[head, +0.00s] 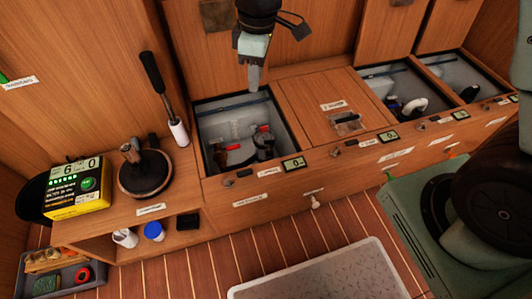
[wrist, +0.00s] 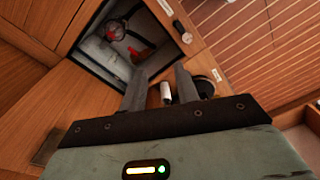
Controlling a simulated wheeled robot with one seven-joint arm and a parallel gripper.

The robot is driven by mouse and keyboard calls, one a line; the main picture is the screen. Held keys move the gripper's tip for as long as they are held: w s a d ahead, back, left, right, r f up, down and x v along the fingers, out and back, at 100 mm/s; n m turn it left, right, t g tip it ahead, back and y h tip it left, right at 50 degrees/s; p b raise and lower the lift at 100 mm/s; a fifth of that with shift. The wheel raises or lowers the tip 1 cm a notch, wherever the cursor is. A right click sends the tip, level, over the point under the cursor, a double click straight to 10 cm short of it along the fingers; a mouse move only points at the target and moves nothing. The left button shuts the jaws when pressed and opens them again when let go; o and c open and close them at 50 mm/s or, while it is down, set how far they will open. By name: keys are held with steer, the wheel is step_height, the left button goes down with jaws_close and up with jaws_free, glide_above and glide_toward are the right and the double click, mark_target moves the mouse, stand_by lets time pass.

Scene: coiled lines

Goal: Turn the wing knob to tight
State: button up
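I cannot tell for sure which fitting is the wing knob. A round fitting with a red part (head: 263,142) sits in the open left locker (head: 204,165); it also shows in the wrist view (wrist: 115,30). A loose red piece (head: 230,147) lies to its left. A small pale knob (head: 314,203) sticks out of the bench front below a label. Small dark fittings (head: 229,183) sit along the bench's front edge. My gripper (head: 254,80) hangs above the back of the left locker, touching nothing. In the wrist view its two fingers (wrist: 158,78) stand apart and empty.
A closed wooden lid (head: 322,105) lies right of the open locker, with two more open lockers beyond. A yellow meter (head: 78,187), a dark round-based object (head: 145,175) and a black-handled white roller (head: 178,132) stand left. A grey mat (head: 320,275) covers some floor.

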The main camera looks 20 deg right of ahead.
steer(key=w+d+f+n+b, duration=0.1)
steer(key=w+d+f+b, duration=0.1)
steer(key=w+f+b, duration=0.35)
steer(key=w+d+f+n+b, duration=0.1)
steer(key=w+d+f+b, duration=0.1)
steer(key=f, duration=0.6)
steer(key=w+d+f+n+b, duration=0.1)
steer(key=w+d+f+b, duration=0.15)
steer(key=f, duration=0.45)
steer(key=shift+h, duration=0.4)
steer(key=f+b, duration=0.2)
steer(key=f, duration=0.3)
steer(key=f+b, duration=0.3)
steer(key=f, duration=0.3)
steer(key=f+b, duration=0.2)
steer(key=f, duration=0.4)
steer(key=shift+w+a+f, duration=0.15)
steer(key=shift+w+a, duration=0.15)
jaws_close()
